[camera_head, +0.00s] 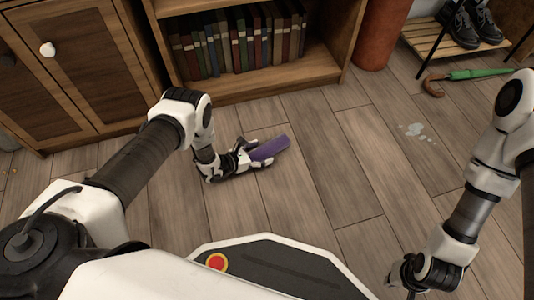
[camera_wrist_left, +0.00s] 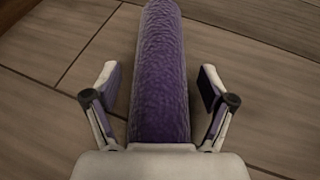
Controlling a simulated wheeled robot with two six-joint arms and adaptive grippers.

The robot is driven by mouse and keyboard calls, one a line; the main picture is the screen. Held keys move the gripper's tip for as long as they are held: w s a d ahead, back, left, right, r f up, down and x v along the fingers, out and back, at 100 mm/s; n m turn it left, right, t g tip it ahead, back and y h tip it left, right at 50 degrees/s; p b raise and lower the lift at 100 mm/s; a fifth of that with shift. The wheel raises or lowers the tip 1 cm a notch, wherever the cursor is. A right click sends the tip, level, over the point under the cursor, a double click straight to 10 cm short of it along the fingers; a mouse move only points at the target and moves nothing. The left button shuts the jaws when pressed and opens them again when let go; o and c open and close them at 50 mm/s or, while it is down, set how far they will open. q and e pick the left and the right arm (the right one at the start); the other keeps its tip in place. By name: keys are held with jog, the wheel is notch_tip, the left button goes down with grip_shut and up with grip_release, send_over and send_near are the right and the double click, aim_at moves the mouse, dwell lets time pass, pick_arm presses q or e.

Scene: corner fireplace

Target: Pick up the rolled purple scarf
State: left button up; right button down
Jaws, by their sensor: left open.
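The rolled purple scarf (camera_head: 270,148) lies on the wooden floor in front of the bookshelf. My left gripper (camera_head: 262,152) is at its near left end. In the left wrist view the scarf (camera_wrist_left: 160,75) runs lengthwise between the two open fingers of my left gripper (camera_wrist_left: 158,88), with a gap on each side. Its near end is hidden by the gripper's body. My right gripper (camera_head: 408,284) is low at the bottom right of the head view, away from the scarf; its fingers are too small and dark to read.
A bookshelf (camera_head: 270,84) with several books stands behind the scarf, beside a wooden cabinet (camera_head: 70,60). A shoe rack (camera_head: 440,40), a green umbrella (camera_head: 480,74) and a pale spill (camera_head: 418,129) are to the right.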

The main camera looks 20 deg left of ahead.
pick_arm(q)
jog(key=shift+r, duration=0.1)
jog(key=c, duration=1.3)
jog(key=shift+r, duration=0.1)
